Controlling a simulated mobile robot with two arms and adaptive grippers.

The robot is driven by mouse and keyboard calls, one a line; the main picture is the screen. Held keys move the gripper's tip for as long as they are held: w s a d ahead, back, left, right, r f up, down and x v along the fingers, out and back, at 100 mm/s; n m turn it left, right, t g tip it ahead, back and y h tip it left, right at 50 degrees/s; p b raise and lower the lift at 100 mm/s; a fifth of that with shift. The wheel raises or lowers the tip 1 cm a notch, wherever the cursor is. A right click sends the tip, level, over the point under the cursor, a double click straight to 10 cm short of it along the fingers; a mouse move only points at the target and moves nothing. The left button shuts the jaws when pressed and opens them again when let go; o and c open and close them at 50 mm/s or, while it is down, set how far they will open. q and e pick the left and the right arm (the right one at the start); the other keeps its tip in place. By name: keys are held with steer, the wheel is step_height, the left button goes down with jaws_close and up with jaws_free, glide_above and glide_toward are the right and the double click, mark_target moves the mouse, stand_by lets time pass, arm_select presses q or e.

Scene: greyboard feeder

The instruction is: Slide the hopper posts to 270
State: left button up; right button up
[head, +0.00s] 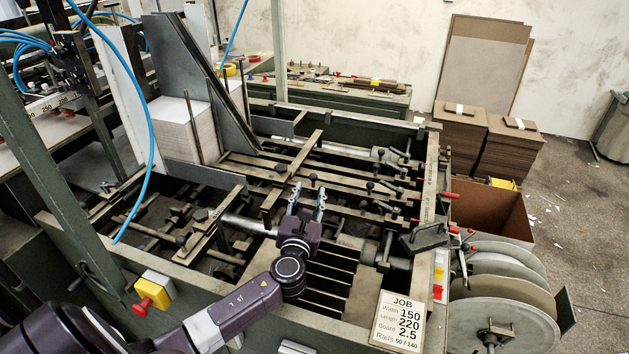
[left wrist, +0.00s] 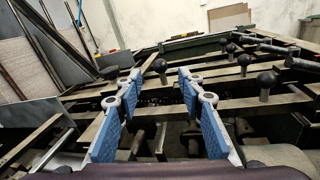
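My left gripper (head: 308,202) is over the middle of the machine bed, its two blue-padded fingers apart and nothing between them. In the left wrist view the same gripper (left wrist: 160,82) is open, facing bars with dark ball knobs (left wrist: 160,66). Upright dark rods (head: 193,127) stand by the stack of grey board (head: 184,138) at the back left; I cannot tell for certain which parts are the hopper posts. A marked scale strip (head: 428,190) runs along the right rail, its figures too small to read. My right gripper is not in view.
A job card (head: 398,320) at the front reads Width 150, Length 220, Board 2.5, Rails 50/140. A red-knobbed yellow box (head: 155,290) sits at the front left. A blue hose (head: 151,130) hangs at the left. Large reels (head: 500,310) stand at the right.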

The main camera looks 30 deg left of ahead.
mark_target(313, 180)
arm_select(q)
steer(key=p+x, duration=0.1)
steer(key=x, duration=0.7)
steer(key=shift+f, duration=0.2)
jaws_close()
steer(key=shift+d, duration=0.1)
